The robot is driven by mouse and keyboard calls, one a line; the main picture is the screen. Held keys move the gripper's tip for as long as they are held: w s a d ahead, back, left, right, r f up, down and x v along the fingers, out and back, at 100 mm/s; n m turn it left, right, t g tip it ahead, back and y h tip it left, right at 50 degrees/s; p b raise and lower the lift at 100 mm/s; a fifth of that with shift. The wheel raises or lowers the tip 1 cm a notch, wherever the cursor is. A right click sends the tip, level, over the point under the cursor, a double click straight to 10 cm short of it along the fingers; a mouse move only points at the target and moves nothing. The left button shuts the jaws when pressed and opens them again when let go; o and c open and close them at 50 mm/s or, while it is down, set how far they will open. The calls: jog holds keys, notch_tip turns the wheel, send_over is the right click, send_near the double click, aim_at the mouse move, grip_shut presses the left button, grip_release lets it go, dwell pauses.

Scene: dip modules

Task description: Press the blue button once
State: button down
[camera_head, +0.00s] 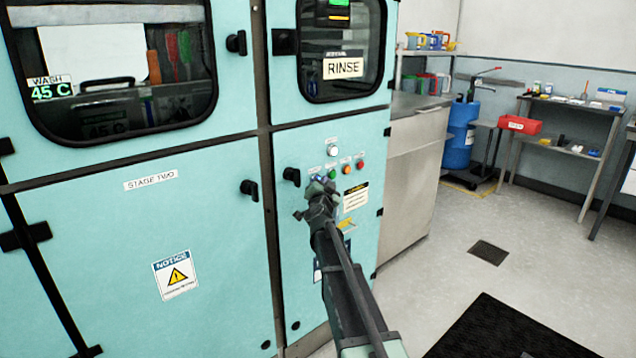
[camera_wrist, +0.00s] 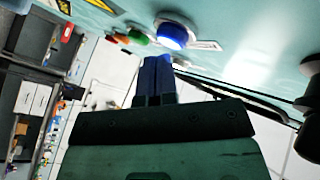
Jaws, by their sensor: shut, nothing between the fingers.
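The blue button (camera_wrist: 174,32) is on the teal machine panel at the top of the wrist view, and it glows blue on its near face. In the head view the blue button (camera_head: 317,177) shows small, at the left of the lower row of buttons. My gripper (camera_wrist: 157,60) is shut and empty, its fingertips just below the button in the wrist view. I cannot tell whether they touch it. In the head view my gripper (camera_head: 319,184) is up against the button row and partly covers that area.
A green button (camera_head: 332,174), an orange button (camera_head: 346,169) and a red button (camera_head: 360,164) sit to the right of the blue one. A white button (camera_head: 333,151) is above. A black latch handle (camera_head: 291,176) sticks out to the left.

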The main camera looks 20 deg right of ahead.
jog(key=shift+w+a, duration=0.15)
jog(key=shift+w, duration=0.25)
dwell(0.3)
jog(key=shift+s+d, duration=0.25)
jog(key=shift+s, duration=0.55)
jog(key=s, duration=0.1)
jog(key=s+d, duration=0.1)
jog(key=s, duration=0.2)
jog(key=shift+s+d, duration=0.3)
jog(key=shift+s, duration=0.1)
dwell(0.5)
